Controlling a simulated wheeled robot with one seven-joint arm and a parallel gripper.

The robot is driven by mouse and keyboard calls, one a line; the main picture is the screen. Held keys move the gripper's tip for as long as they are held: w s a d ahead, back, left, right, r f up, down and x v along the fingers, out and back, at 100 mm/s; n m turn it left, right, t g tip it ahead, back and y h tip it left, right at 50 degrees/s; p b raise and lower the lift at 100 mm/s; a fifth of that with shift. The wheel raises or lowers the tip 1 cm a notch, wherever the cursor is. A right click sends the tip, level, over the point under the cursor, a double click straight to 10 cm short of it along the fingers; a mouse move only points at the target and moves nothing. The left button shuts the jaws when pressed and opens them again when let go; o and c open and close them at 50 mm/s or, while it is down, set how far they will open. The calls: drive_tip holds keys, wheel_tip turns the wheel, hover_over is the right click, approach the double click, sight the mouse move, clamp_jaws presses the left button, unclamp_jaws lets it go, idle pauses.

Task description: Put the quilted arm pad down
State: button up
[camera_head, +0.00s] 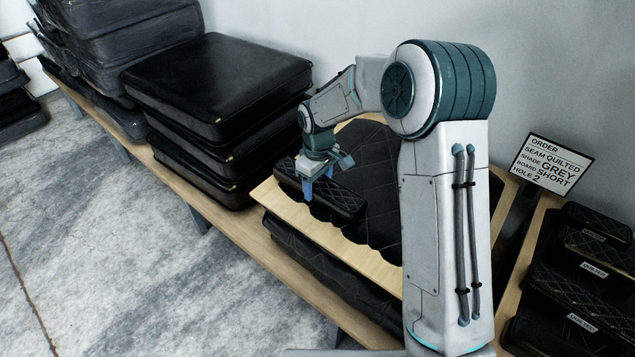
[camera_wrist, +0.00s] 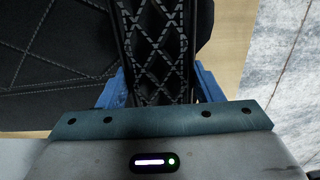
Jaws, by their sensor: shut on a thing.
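The quilted arm pad (camera_head: 340,198) is a dark, narrow block with light cross-stitching. My gripper (camera_head: 308,191) is shut on it from above, near its left part in the head view. In the wrist view the arm pad (camera_wrist: 157,45) runs lengthwise between the blue fingers of my gripper (camera_wrist: 160,88), one on each side. The pad is over a pale wooden board (camera_head: 318,229), beside a larger dark quilted piece (camera_head: 372,165). That piece also shows left of the pad in the wrist view (camera_wrist: 60,55). I cannot tell whether the pad touches the board.
Dark quilted cushions (camera_head: 320,275) lie under the board on a wooden bench (camera_head: 237,240). Black cushions (camera_head: 215,85) are stacked at left. An order sign (camera_head: 551,163) reads seam quilted, shade grey, board short, hole 2. Labelled quilted pads (camera_head: 570,295) stand at right, beyond my arm.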

sight(318, 181)
drive_tip(key=o, duration=1.3)
drive_tip(key=shift+f, duration=0.1)
wheel_tip(318, 181, up, 12)
drive_tip(key=s+d+r+m, duration=0.1)
drive_tip(key=s+d+m, duration=0.2)
drive_tip(key=s+d, duration=0.2)
drive_tip(key=s+d+r+m+t, duration=0.1)
drive_tip(key=s+d+m, duration=0.3)
drive_tip(key=s, duration=0.8)
drive_tip(key=s+d+r+m+t, duration=0.1)
drive_tip(key=s+d+r+m, duration=0.1)
drive_tip(key=s+d, duration=0.5)
drive_tip(key=shift+s+m+p, duration=0.35)
drive_tip(key=shift+s+m, duration=0.35)
drive_tip(key=shift+s, duration=0.15)
drive_tip(key=shift+a, duration=0.1)
